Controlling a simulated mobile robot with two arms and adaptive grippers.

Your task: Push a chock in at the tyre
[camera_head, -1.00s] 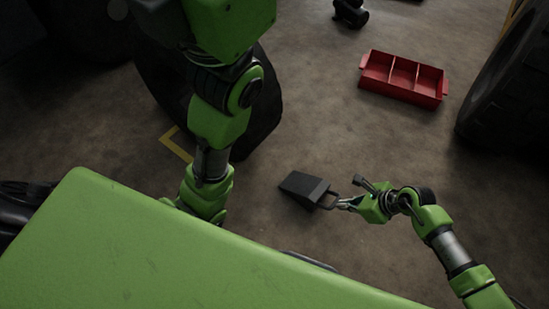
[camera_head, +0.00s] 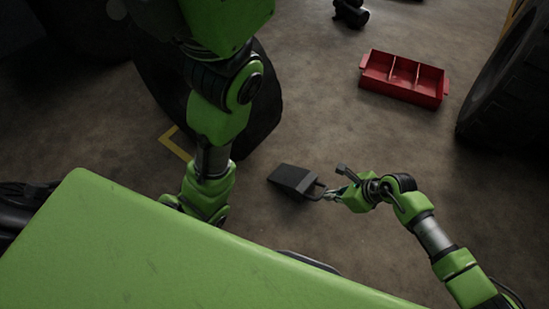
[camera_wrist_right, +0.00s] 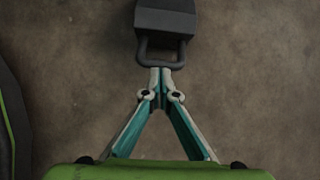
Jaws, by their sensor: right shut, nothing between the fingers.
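A dark grey wedge-shaped chock (camera_head: 291,178) with a loop handle lies on the floor, to the right of a large black tyre (camera_head: 262,115) and apart from it. My right gripper (camera_head: 331,194) is at the handle end of the chock. In the right wrist view its fingertips (camera_wrist_right: 160,75) are closed together at the handle's bar, with the chock (camera_wrist_right: 165,20) beyond at the top edge. Nothing is between the fingers. My left arm hangs in front of the tyre and hides part of it; the left gripper is hidden.
A red tray with three compartments (camera_head: 403,78) stands on the floor at the upper right. Another large tyre (camera_head: 508,90) is at the right edge. A yellow floor marking (camera_head: 175,145) lies near the left tyre. Bare floor lies between chock and tyre.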

